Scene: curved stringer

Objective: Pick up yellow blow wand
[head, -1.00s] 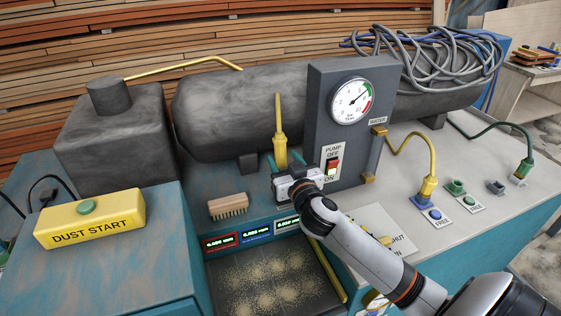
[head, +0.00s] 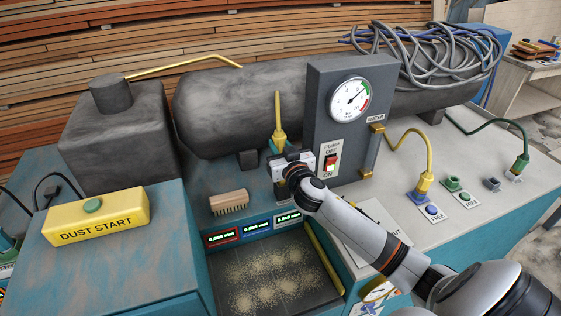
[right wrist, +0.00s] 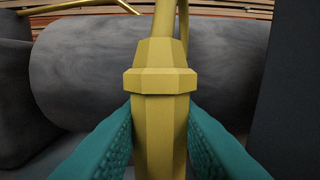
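The yellow blow wand (head: 279,127) stands upright in front of the dark grey tank, its thin tube pointing up. My right gripper (head: 279,147) is at the wand's lower body, with its teal fingers closed in on both sides. In the right wrist view the wand (right wrist: 160,85) fills the middle. The right gripper's teal fingers (right wrist: 160,135) press against it from left and right, just below its wider collar. The wand's lower end is hidden by the gripper. My left gripper is not in view.
A gauge panel (head: 318,110) with a pump switch stands close right of the wand. A wooden brush (head: 229,202) lies left of the gripper. The dark tank (head: 225,105) is behind. A dusty tray (head: 265,275) lies in front, and a yellow hose (head: 410,139) arches at right.

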